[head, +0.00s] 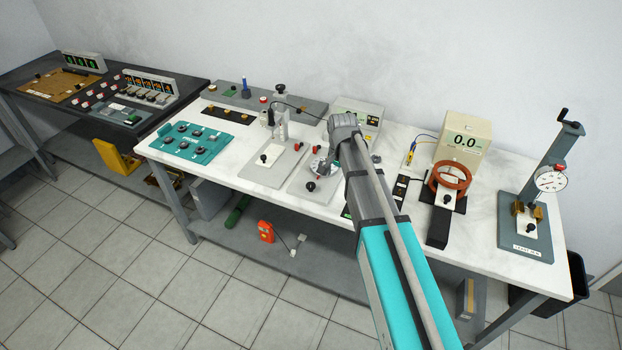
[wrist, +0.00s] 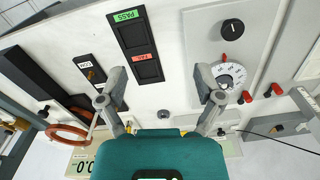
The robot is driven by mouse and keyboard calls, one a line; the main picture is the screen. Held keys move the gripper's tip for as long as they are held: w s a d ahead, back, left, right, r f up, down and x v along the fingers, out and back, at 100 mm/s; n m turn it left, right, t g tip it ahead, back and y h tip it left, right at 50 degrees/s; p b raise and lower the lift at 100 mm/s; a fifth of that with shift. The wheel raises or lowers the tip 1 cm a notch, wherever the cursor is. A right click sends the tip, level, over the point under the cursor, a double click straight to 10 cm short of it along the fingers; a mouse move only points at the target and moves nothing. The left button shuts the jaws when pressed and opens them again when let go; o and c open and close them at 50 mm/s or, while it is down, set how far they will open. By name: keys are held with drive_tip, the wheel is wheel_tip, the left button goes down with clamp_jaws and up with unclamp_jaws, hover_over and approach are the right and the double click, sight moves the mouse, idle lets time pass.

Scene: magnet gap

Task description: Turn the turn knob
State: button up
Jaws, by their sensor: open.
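A round black knob (wrist: 233,29) with a white pointer line sits on a pale grey plate at the upper right of the wrist view. Below it on the same plate is a round white scale dial (wrist: 229,75) with a red part at its top. In the head view this plate (head: 300,183) lies mid-table, with a black knob (head: 311,186) near its front edge. My gripper (wrist: 160,90) is open and empty, its two grey fingers spread apart. Its right finger overlaps the edge of the dial in the wrist view. The black knob is apart from the fingers in the picture. Contact with the dial is unclear.
Black panels with PASS (wrist: 126,16) and FAIL (wrist: 142,56) labels lie left of the plate. A copper-coloured ring coil (head: 452,174) and a meter reading 0.0 (head: 464,138) stand to the right. A teal tray (head: 203,139) is at left. A dial-gauge stand (head: 555,160) is far right.

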sight(311, 184)
drive_tip(key=w+a+r+m+p, duration=0.1)
drive_tip(key=w+a+r+m, duration=0.1)
drive_tip(key=w+a, duration=0.5)
drive_tip(key=shift+w+a+m, duration=0.15)
drive_tip(key=shift+a+m, duration=0.25)
drive_tip(key=shift+a, duration=0.7)
wheel_tip(311, 184, down, 14)
drive_tip(key=b, duration=1.3)
drive_tip(key=shift+r, duration=0.15)
drive_tip(key=c, duration=1.2)
